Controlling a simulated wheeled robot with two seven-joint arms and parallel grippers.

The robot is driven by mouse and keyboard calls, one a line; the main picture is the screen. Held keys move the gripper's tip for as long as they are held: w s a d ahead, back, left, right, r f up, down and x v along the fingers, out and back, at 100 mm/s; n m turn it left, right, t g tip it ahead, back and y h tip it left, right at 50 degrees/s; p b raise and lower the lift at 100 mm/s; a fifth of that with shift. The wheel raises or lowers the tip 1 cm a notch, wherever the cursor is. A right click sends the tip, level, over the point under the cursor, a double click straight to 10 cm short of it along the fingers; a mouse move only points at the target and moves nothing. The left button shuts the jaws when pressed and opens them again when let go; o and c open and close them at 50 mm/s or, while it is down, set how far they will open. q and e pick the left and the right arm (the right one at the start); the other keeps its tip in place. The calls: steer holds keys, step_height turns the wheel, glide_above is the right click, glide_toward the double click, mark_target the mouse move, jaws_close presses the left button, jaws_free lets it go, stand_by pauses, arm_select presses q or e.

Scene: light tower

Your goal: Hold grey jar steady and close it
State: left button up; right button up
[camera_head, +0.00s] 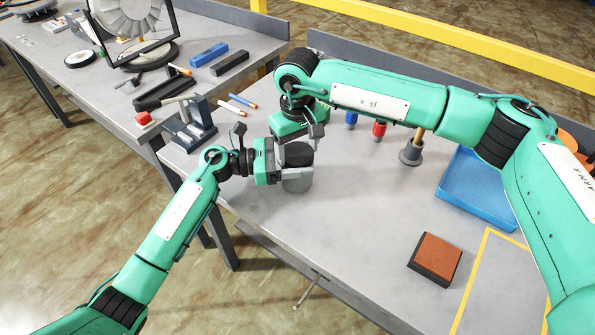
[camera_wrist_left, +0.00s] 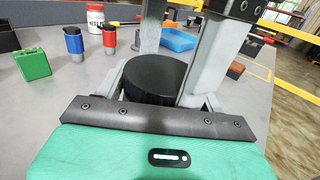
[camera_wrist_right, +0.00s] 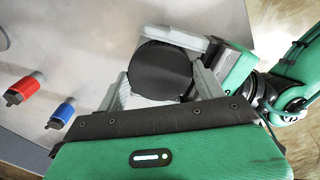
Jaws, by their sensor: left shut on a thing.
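The grey jar (camera_head: 298,184) stands upright near the table's left edge. Its black lid (camera_head: 299,153) sits at the top of it; the lid also shows in the left wrist view (camera_wrist_left: 155,78) and the right wrist view (camera_wrist_right: 160,71). My left gripper (camera_head: 286,172) is shut on the jar's body from the left, below the lid. My right gripper (camera_wrist_right: 162,82) reaches down from above, with one finger on each side of the lid. I cannot tell whether these fingers touch it. The lid's seam with the jar is hidden by fingers.
Blue (camera_head: 351,119) and red (camera_head: 379,130) small bottles and a grey holder (camera_head: 411,153) stand behind, right of the jar. A blue tray (camera_head: 480,190) and a brown-topped block (camera_head: 435,258) lie farther right. A grey stand (camera_head: 194,124) is at left. Table front is clear.

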steer(key=c, duration=0.5)
steer(key=m, duration=1)
steer(key=o, duration=1.1)
steer(key=shift+a, duration=0.1)
